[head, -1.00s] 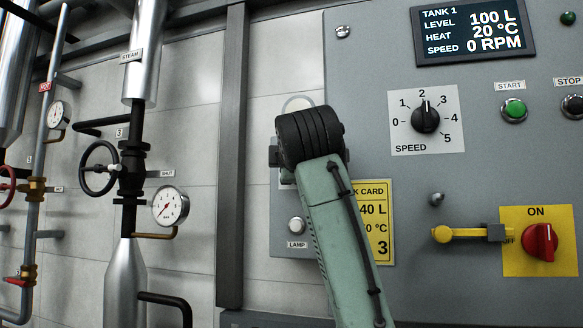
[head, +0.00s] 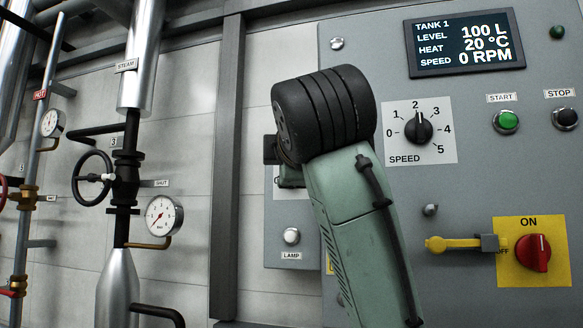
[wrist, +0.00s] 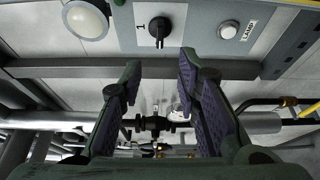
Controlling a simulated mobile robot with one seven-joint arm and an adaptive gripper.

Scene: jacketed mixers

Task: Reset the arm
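My arm's green link and black ribbed joint stand in front of the grey control panel (head: 455,190) in the head view. Beyond the fingertips is a black knob (wrist: 159,28) marked 1 on a light plate, apart from the fingers. In the head view the gripper is mostly hidden behind the arm.
The panel carries a display (head: 463,42), a speed dial (head: 418,129) pointing near 2, a green start button (head: 506,121), a black stop button (head: 566,118) and a red switch (head: 533,253). At left are pipes, a black handwheel (head: 92,177) and a gauge (head: 164,215).

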